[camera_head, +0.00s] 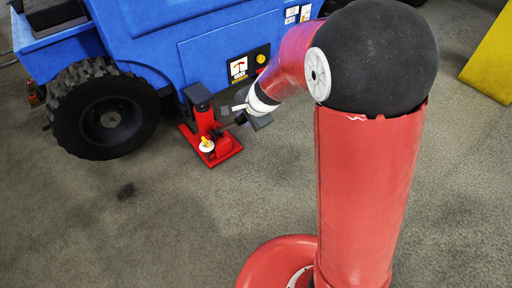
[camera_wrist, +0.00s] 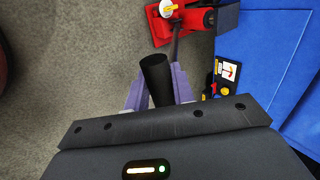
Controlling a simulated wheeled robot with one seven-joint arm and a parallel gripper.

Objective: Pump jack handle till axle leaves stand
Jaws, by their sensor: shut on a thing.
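The red jack (camera_head: 205,122) stands on a flat red base beside the blue vehicle (camera_head: 225,50), and part of it shows at the top of the wrist view (camera_wrist: 190,20). Its handle (camera_wrist: 176,46) is a thin bar ending in a black grip (camera_wrist: 156,72). My gripper (camera_wrist: 158,90) is shut on the black grip, a pale finger on each side. In the head view my gripper (camera_head: 242,109) is small, just right of the jack. A dark grey block (camera_head: 197,93) shows at the jack's top; I cannot tell whether it is the axle or stand. Any gap there is hidden.
A black tyre (camera_head: 104,110) of the vehicle is left of the jack. A panel with a gauge picture and yellow knob (camera_head: 248,65) is on the vehicle's side. A yellow object (camera_head: 492,60) stands at the right. The grey floor in front is clear.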

